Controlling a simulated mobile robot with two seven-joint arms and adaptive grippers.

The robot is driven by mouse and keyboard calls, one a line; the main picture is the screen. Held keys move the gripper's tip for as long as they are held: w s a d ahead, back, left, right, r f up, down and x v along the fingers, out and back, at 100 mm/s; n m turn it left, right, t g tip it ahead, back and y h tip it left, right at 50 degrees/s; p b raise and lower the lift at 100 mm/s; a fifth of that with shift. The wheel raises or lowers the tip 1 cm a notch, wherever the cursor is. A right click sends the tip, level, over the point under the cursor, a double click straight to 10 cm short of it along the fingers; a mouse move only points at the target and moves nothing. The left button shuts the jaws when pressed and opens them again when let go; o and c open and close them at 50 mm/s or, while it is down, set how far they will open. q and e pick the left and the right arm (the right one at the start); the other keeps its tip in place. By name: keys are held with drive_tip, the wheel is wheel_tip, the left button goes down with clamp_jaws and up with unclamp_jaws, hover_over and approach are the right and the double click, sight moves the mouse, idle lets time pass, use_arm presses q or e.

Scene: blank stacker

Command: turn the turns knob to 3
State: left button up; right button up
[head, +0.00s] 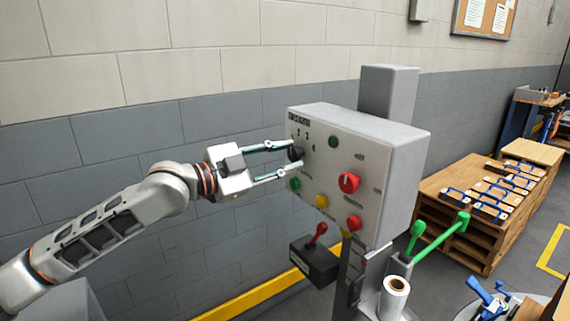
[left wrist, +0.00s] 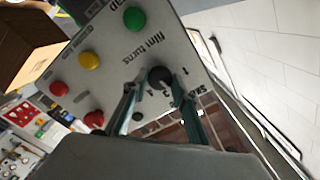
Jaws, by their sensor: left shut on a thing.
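The grey control box (head: 400,170) has a pale front panel, seen in the head view right of centre. The black turns knob (head: 295,153) is at the panel's upper left, below printed numbers. My left gripper (head: 293,156) reaches it from the left and is shut on it, one finger above and one below. In the left wrist view the round black knob (left wrist: 160,76) sits between the two fingertips, next to "film turns" lettering. The fingers partly cover the number marks, so the knob's setting cannot be read. My right gripper is not in view.
The panel also holds a red knob (head: 348,183), green (head: 295,183), yellow (head: 321,201) and red (head: 354,222) buttons. A black box with a red lever (head: 317,236) hangs below. Green handles (head: 440,238) stick out lower right. A wall (head: 100,150) stands behind.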

use_arm(q)
drive_tip(key=shift+f+m, duration=0.15)
drive_tip(key=shift+m, duration=0.75)
drive_tip(key=m, duration=0.2)
drive_tip(key=shift+m+b, duration=0.3)
drive_tip(key=shift+m, duration=0.7)
drive_tip(key=o, duration=1.1)
